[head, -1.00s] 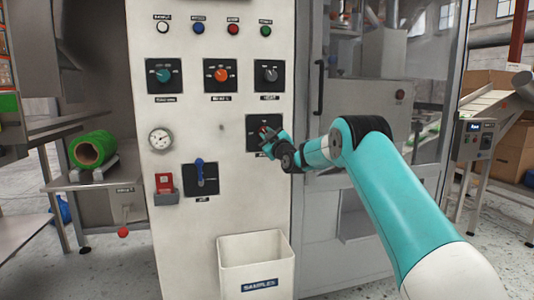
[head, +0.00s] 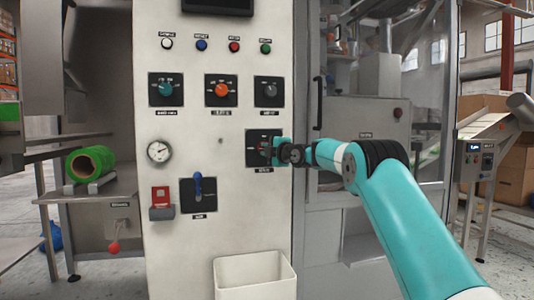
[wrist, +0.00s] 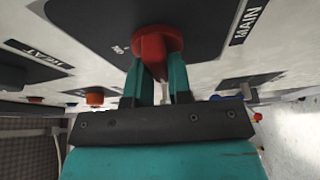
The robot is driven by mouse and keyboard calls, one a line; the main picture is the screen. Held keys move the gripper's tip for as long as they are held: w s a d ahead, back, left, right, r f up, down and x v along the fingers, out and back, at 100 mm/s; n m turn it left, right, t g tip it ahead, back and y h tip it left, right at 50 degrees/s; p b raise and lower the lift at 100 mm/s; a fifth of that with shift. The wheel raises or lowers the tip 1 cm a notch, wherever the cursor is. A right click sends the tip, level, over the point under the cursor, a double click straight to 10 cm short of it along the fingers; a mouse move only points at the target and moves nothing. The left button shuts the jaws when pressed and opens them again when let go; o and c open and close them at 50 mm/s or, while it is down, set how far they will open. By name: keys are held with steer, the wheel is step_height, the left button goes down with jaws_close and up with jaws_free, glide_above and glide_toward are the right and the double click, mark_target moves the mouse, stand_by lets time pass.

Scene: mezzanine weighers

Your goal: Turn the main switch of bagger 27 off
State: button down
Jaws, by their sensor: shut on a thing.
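The main switch is a red rotary knob (wrist: 152,46) on a dark plate (wrist: 95,22) labelled MAIN in the wrist view. My gripper (wrist: 158,82) has its two teal fingers on either side of the knob's grip and is shut on it. In the head view the switch's black plate (head: 252,140) is at the lower right of the white cabinet front. My gripper (head: 275,152) reaches it from the right and covers most of the knob. An ON mark (wrist: 118,50) shows beside the knob, upside down; the knob's exact setting is hard to tell.
Three other rotary knobs, teal (head: 166,89), orange (head: 222,90) and grey (head: 270,91), sit above. A blue lever (head: 198,186), a gauge (head: 159,151) and a red box (head: 161,196) are left. A white bin (head: 254,272) stands below. A door handle (head: 318,103) is close to my arm.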

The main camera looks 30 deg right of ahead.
steer(key=shift+n, duration=0.5)
steer(key=c, duration=1)
jaws_free()
steer(key=shift+c, duration=0.2)
steer(key=s+d+b, duration=0.2)
steer(key=s, duration=1.5)
steer(key=shift+s, duration=0.15)
steer(key=shift+a, duration=0.1)
